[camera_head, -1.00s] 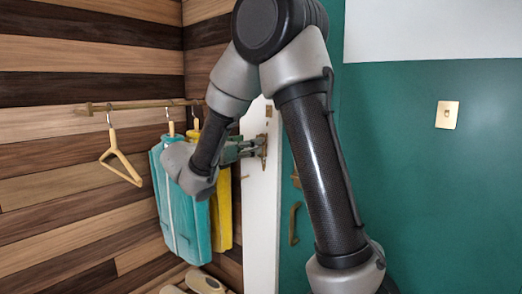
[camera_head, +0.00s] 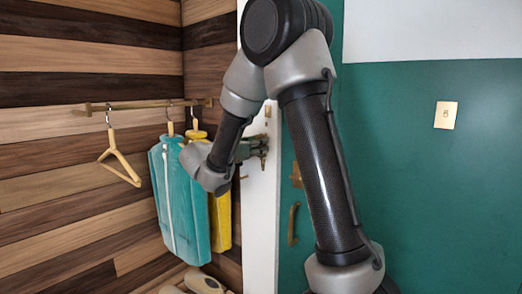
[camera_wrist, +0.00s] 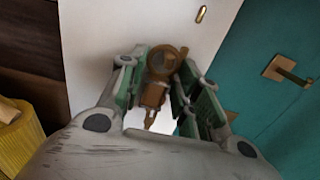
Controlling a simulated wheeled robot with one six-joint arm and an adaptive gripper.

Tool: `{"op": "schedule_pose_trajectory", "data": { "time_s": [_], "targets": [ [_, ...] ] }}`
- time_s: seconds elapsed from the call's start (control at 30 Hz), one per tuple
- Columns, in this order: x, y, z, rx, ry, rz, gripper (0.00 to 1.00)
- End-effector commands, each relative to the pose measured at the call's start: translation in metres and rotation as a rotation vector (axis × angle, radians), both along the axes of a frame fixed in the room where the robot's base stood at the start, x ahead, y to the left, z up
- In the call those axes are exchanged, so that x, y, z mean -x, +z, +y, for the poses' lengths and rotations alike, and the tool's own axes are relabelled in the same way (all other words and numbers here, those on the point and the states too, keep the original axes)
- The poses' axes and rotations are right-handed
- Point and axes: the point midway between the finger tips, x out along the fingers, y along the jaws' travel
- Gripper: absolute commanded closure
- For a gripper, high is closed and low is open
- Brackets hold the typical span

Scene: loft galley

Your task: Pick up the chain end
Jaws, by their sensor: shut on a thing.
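The brass chain end (camera_wrist: 153,95) shows in the wrist view between my fingers, with a round ring part at its top and a narrower tip pointing down. My gripper (camera_wrist: 160,78) is shut on it, in front of a white panel (camera_wrist: 145,22). In the head view my gripper (camera_head: 254,149) is at the edge of the white door or post, partly hidden behind my wrist. The chain end is too small and covered there to make out clearly.
An empty wooden hanger (camera_head: 120,164) hangs farther left. A brass door handle (camera_head: 293,224) is on the green door to the right.

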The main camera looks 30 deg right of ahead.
Motion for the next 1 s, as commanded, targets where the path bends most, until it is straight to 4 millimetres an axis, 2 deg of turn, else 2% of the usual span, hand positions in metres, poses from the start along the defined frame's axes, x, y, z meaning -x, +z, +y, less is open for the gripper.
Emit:
{"op": "schedule_pose_trajectory", "data": {
  "time_s": [0.2,0.4,0.57,1.0],
  "targets": [
    [0.0,0.002,0.0,0.0,0.0,-0.001,0.9],
    [0.001,0.016,0.004,0.0,0.002,-0.001,0.9],
    [0.011,0.015,0.034,0.0,0.006,0.0,0.9],
    [0.047,0.015,0.133,0.0,0.005,0.0,0.9]
  ]
}}
